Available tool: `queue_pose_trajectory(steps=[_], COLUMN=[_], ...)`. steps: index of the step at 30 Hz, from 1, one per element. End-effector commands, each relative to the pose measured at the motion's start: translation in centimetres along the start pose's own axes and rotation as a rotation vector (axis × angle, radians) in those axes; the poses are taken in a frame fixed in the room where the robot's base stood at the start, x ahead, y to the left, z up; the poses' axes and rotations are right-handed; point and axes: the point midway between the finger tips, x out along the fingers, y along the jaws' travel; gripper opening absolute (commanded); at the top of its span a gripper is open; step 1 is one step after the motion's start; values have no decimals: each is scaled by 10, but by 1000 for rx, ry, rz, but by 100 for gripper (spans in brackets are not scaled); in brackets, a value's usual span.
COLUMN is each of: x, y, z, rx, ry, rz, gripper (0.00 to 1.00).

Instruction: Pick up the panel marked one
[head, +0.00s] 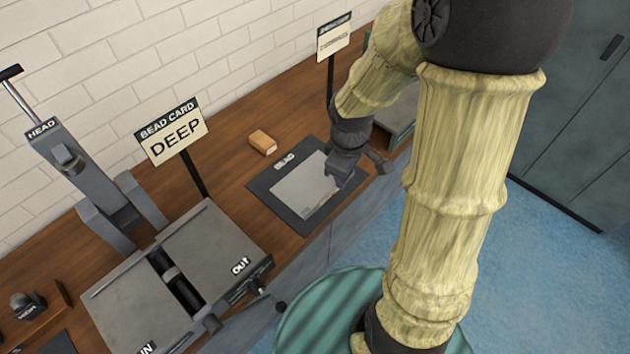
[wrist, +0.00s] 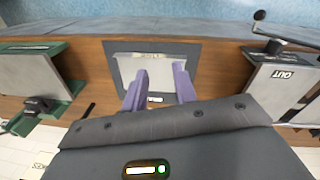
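A pale grey flat panel (head: 300,192) lies on a dark mat (head: 262,187) on the wooden bench; I cannot read a number on it. The mat's label looks like BEAD. My gripper (head: 358,173) is over the right side of the panel in the head view, and it partly hides it. In the wrist view, my gripper (wrist: 160,69) has its two purple fingers spread apart with nothing held between them. The panel (wrist: 127,70) shows beyond and between the fingers. I cannot tell whether the fingers touch it.
A grey machine marked IN and OUT (head: 215,245) stands left of the mat, with a BEAD CARD sign reading DEEP (head: 172,135) behind. A small wooden block (head: 262,142) lies behind the mat. A green-framed station (wrist: 60,95) stands on the mat's other side.

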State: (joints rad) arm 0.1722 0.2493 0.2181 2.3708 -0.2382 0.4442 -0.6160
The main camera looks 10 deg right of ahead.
Motion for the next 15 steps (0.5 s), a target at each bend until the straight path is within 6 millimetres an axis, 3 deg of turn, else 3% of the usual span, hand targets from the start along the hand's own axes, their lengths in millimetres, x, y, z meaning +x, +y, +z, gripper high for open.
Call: queue_pose_trajectory(steps=[9,15], x=[25,38], y=[42,62], z=[-32,-48], rx=[-848,-1237], ry=[-9,33], rz=[-91,-107], gripper=[28,28])
